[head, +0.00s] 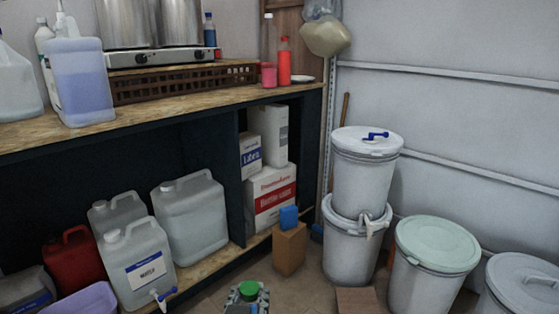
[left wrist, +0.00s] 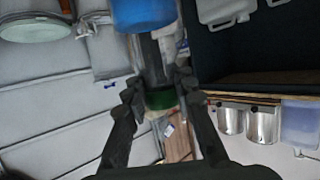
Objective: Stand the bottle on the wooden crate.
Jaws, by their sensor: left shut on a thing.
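My left gripper (head: 249,293) is at the bottom edge of the head view, in front of the shelving. It is shut on a bottle with a green cap (head: 249,289); a bit of blue shows below the cap. In the left wrist view the fingers (left wrist: 158,95) close around the green cap area, and a blue part (left wrist: 145,12) is at the top edge. Most of the bottle is hidden or cut off. A dark brown slatted crate (head: 160,86) is on the worktop under a stove. A plain wooden box (head: 290,252) stands on the floor with a blue item on top. My right gripper is not in view.
The worktop (head: 100,134) holds jugs, bottles and the stove with pots. White drums (head: 365,170) and a green-lidded drum (head: 436,245) stand at the right. Jerrycans (head: 190,215) and cartons (head: 270,195) fill the shelf. A flat brown piece (head: 356,300) lies at the front.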

